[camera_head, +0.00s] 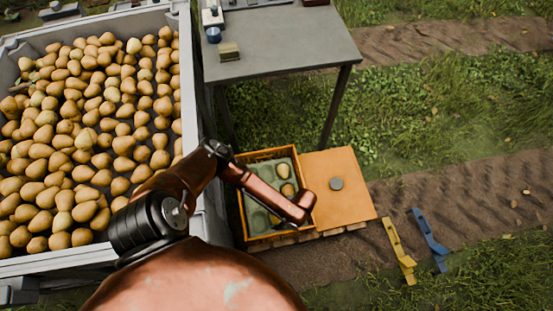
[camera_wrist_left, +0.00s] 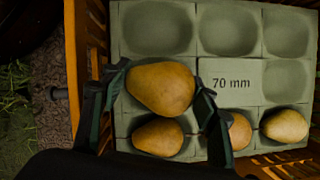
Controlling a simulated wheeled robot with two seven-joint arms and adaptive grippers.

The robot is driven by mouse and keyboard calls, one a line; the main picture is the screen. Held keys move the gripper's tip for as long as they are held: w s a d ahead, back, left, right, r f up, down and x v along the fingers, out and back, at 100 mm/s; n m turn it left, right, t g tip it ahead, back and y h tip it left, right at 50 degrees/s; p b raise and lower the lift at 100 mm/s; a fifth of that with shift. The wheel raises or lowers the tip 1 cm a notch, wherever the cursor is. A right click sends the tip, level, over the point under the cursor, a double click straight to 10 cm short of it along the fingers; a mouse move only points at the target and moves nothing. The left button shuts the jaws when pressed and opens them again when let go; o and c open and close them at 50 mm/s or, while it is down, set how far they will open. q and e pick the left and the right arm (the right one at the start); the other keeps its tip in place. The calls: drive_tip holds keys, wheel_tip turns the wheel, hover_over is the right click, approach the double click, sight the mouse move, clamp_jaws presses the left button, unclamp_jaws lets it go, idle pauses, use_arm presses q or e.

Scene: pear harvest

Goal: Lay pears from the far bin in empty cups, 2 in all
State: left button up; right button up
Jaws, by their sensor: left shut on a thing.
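My left gripper (camera_wrist_left: 160,84) is shut on a pear (camera_wrist_left: 160,90), with one finger on each side of it, over the green cup tray (camera_wrist_left: 228,68). I cannot tell whether this pear touches the tray; it hides the cup under it. Three other pears lie in the near row: one at the left (camera_wrist_left: 158,138), one partly behind a finger (camera_wrist_left: 240,131) and one at the right (camera_wrist_left: 285,126). The far row of cups is empty, as is the cup right of the "70 mm" label. The big grey bin (camera_head: 188,95) full of pears stands at the left. My right gripper is not in view.
The tray sits in an orange crate (camera_head: 241,205). Beside it is an orange board (camera_head: 345,190) with a grey disc (camera_head: 336,183). A grey table (camera_head: 290,45) stands behind. Yellow (camera_head: 398,250) and blue (camera_head: 430,240) tools stand at the right over soil and grass.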

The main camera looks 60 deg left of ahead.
use_arm(q)
drive_tip(key=o, duration=1.4)
drive_tip(key=shift+c, duration=0.2)
wheel_tip(320, 180, up, 3)
drive_tip(key=shift+f+p, duration=0.1)
drive_tip(key=shift+p, duration=0.2)
drive_tip(key=shift+w+r, duration=0.1)
drive_tip(key=shift+r, duration=0.2)
drive_tip(key=shift+w+d+f+b, duration=0.1)
drive_tip(key=shift+d+f+b, duration=0.15)
drive_tip(key=shift+b, duration=0.5)
drive_tip(key=w+d+r+n+p, duration=0.1)
drive_tip(key=w+r+p, duration=0.1)
drive_tip(key=r+p, duration=0.5)
drive_tip(key=w+d+r+n+h+p, duration=0.1)
drive_tip(key=r+p, duration=0.7)
drive_tip(key=r, duration=1.2)
drive_tip(key=shift+w+d+r+n+g, duration=0.25)
drive_tip(key=shift+w+d+n+g, duration=0.1)
drive_tip(key=shift+w+n, duration=0.15)
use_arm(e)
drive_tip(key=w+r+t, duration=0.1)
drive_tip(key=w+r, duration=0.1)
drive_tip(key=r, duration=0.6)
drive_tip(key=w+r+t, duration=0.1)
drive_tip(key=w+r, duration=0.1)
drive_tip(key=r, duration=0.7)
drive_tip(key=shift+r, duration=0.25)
